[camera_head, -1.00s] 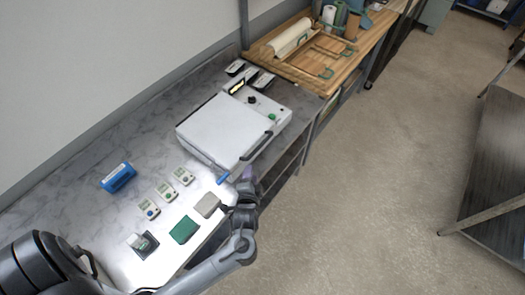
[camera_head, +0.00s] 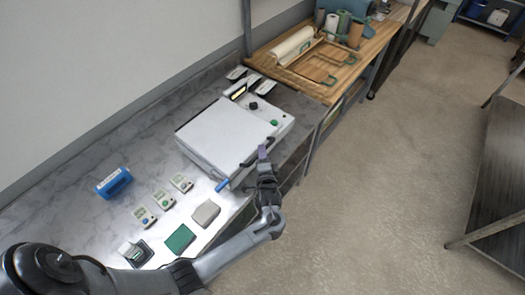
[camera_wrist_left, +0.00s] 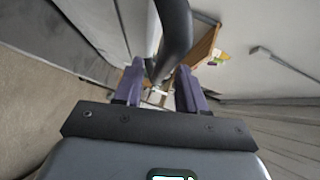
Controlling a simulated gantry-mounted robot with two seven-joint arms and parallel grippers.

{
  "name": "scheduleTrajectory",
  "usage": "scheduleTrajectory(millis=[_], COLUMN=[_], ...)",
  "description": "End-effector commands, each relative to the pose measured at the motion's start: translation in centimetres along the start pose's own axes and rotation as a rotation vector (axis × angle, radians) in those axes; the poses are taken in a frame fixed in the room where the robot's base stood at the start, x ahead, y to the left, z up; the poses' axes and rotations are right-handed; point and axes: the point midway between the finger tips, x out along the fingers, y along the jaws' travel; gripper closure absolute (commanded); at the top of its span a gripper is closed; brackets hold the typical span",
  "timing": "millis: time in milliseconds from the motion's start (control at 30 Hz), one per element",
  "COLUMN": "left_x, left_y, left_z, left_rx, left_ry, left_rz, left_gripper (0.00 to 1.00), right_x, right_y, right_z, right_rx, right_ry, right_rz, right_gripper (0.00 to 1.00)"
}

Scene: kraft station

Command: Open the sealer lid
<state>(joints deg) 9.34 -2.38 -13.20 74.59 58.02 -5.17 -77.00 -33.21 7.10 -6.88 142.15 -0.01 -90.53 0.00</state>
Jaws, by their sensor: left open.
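The sealer is a white box with its flat lid (camera_head: 225,137) down, on the grey marbled bench. A dark handle (camera_head: 250,159) runs along the lid's front right edge; it looms large as a dark curved bar in the left wrist view (camera_wrist_left: 174,35). My left gripper (camera_head: 263,153) is at the sealer's front right side, close to the handle. In the left wrist view its purple fingers (camera_wrist_left: 160,78) are apart, with the bar's near end between or just above their tips; contact cannot be told. My right gripper is not in view.
Left of the sealer lie a blue case (camera_head: 113,183), several small white devices (camera_head: 163,199), a green block (camera_head: 180,238), a grey block (camera_head: 206,213) and a dark stand (camera_head: 137,253). A blue item (camera_head: 222,185) sits at the sealer's near corner. Open floor (camera_head: 370,180) lies right.

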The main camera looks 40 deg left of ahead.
Motion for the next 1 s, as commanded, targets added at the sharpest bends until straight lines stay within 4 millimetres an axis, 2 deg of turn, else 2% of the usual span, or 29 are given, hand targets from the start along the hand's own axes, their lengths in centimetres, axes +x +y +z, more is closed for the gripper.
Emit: scheduleTrajectory(millis=[200, 567, 833, 1000], left_x=[1.8, 2.2, 2.1, 2.1], left_y=[0.0, 0.0, 0.0, 0.0], left_z=[0.0, 0.0, 0.0, 0.0], left_rx=[0.001, 0.000, 0.000, 0.000], left_ry=[0.000, 0.000, 0.000, 0.000], left_rz=[-0.001, 0.000, 0.000, 0.001], left_gripper=[0.60, 0.60, 0.99, 1.00], right_x=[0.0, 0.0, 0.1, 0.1], right_y=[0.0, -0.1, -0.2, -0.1], right_z=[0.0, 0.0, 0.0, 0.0], right_rx=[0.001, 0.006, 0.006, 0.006], right_ry=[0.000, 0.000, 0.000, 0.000], right_rz=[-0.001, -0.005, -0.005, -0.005], right_gripper=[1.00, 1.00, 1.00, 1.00])
